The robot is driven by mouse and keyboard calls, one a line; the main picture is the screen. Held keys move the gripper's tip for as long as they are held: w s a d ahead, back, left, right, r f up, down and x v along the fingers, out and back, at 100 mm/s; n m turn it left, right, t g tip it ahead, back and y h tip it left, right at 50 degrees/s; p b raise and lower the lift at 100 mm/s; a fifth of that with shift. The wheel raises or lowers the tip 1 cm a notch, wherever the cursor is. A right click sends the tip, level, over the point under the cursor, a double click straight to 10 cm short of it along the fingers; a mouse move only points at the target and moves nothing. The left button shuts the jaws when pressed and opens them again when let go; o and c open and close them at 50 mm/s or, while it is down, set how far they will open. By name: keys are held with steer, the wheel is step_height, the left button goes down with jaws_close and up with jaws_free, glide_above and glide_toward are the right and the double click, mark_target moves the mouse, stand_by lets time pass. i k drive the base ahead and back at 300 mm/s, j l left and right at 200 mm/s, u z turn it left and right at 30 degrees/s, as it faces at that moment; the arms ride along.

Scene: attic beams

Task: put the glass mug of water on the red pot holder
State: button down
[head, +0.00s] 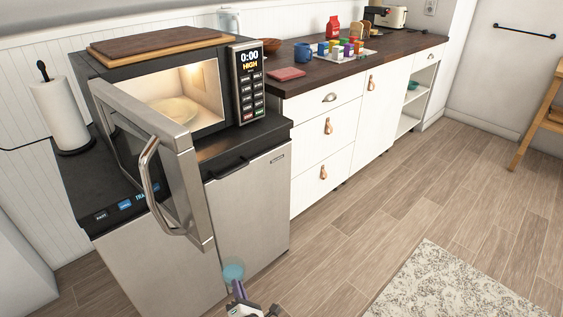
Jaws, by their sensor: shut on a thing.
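The glass mug of water (233,271) shows as a small bluish, see-through shape at the bottom of the head view, in front of the steel cabinet. My gripper (239,289) is shut on it and holds it in the air. The mug's handle and water level are too small to make out. The red pot holder (287,73) lies flat and bare on the dark wooden counter, just right of the microwave, well away from my gripper.
The microwave (248,83) stands open and lit, with a plate (174,110) inside. Its door (180,175) swings out toward me, left of the mug. A blue mug (302,52) and a tray with several coloured items (338,58) stand beyond the pot holder.

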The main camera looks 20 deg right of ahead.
mark_target(298, 73)
steer(key=i+l+u, duration=0.15)
steer(key=l, duration=0.7)
steer(key=i+l+u, duration=0.15)
steer(key=l, duration=0.7)
steer(key=i+l+u, duration=0.15)
steer(key=l, duration=0.75)
steer(key=i+l+u, duration=0.15)
steer(key=l, duration=0.7)
